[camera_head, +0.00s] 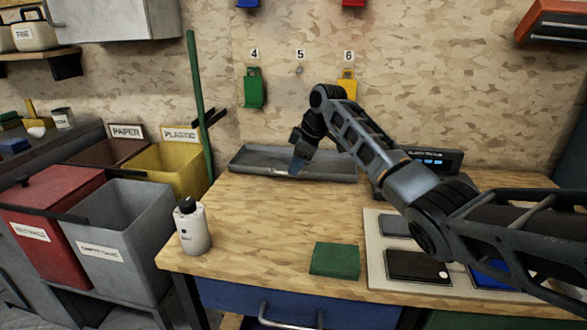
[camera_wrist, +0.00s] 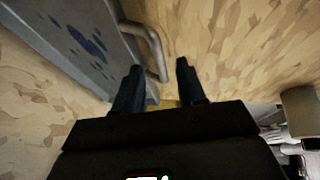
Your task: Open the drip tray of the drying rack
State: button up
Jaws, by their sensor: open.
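A shallow grey tray (camera_head: 245,157) lies along the back of the workbench against the wall. I take it to be the drip tray; no separate rack frame is clear. In the wrist view the grey tray (camera_wrist: 60,22) has blue stains inside, and a curved metal handle (camera_wrist: 152,45) stands out from its side. My gripper (camera_head: 297,166) is at the tray's front edge, pointing down. In the wrist view my gripper (camera_wrist: 158,78) is open, its two dark fingers either side of the handle's near end. I cannot tell whether they touch it.
A white bottle (camera_head: 193,226) stands at the bench's left corner. A green block (camera_head: 335,260) lies near the front edge, beside a pale board (camera_head: 376,262) with several dark pieces. Bins, including a yellow one (camera_head: 170,165), stand left. The bench middle is clear.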

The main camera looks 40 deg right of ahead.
jog(key=shift+x, duration=1.1)
grip_shut()
